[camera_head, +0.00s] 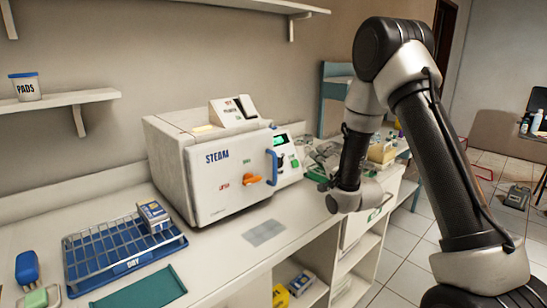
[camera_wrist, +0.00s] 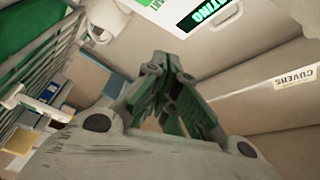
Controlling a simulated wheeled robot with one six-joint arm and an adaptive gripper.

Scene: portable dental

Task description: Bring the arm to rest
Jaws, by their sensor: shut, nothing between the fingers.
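My arm rises from the lower right in the head view, bends at a high elbow and comes down to the wrist. My gripper (camera_head: 318,175) is at the wrist's left, low beside the counter's right part, small and partly lost against the clutter behind it. In the wrist view, my gripper (camera_wrist: 162,62) shows its fingers drawn together, with nothing between them. Whether it touches anything cannot be told.
A white STEAM unit (camera_head: 222,180) with an orange handle stands on the counter, left of my gripper. A blue wire rack (camera_head: 95,250) holds a small box (camera_head: 153,215). Open shelves lie below the counter. Tiled floor (camera_head: 405,250) is partly clear.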

